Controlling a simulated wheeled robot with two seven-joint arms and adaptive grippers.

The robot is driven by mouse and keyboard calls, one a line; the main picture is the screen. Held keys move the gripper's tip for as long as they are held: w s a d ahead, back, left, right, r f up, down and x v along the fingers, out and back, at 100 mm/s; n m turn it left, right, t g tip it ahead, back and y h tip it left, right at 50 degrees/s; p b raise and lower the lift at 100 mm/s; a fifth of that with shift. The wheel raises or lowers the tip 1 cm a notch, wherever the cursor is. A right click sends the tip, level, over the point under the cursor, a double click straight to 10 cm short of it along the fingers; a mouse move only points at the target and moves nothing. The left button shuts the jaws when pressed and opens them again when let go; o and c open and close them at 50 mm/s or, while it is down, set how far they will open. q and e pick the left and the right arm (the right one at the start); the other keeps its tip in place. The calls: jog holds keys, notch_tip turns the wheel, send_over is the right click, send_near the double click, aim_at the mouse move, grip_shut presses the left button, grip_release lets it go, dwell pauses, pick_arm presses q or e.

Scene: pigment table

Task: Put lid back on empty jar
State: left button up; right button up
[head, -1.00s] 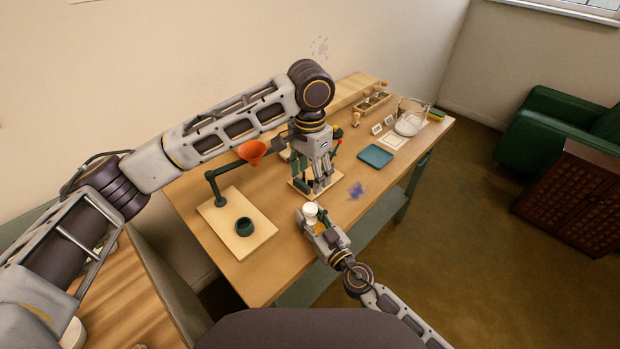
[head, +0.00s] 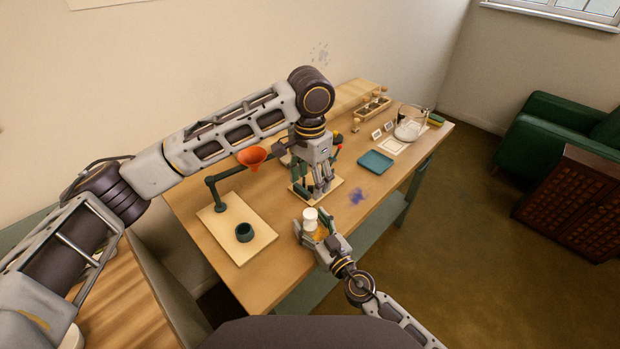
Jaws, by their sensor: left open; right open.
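A small jar-like piece with a white top (head: 310,215) stands near the table's front edge, between the fingers of my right gripper (head: 311,225). An amber part shows below the white top; whether the white top is a seated lid cannot be told. My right gripper is open, with a finger on each side of it. My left gripper (head: 322,188) is open, pointing down over a small pale board (head: 333,189) with dark green posts behind the board's middle. The gripper hides part of the board and posts. I cannot make out a separate loose lid.
A blue powder patch (head: 357,196) and a teal tray (head: 375,162) lie to the right. A glass vessel (head: 408,128) stands at the far right.

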jog(key=v, duration=1.1)
jog(key=shift+s, duration=0.25)
dwell(0.3)
jog(key=shift+d+r, duration=0.1)
jog(key=shift+d, duration=0.05)
dwell(0.4)
notch_tip(320, 180, up, 9)
jog(key=p, duration=0.9)
jog(key=shift+r+p, duration=0.45)
jog(key=shift+p, duration=0.15)
jog(key=shift+s+f, duration=0.1)
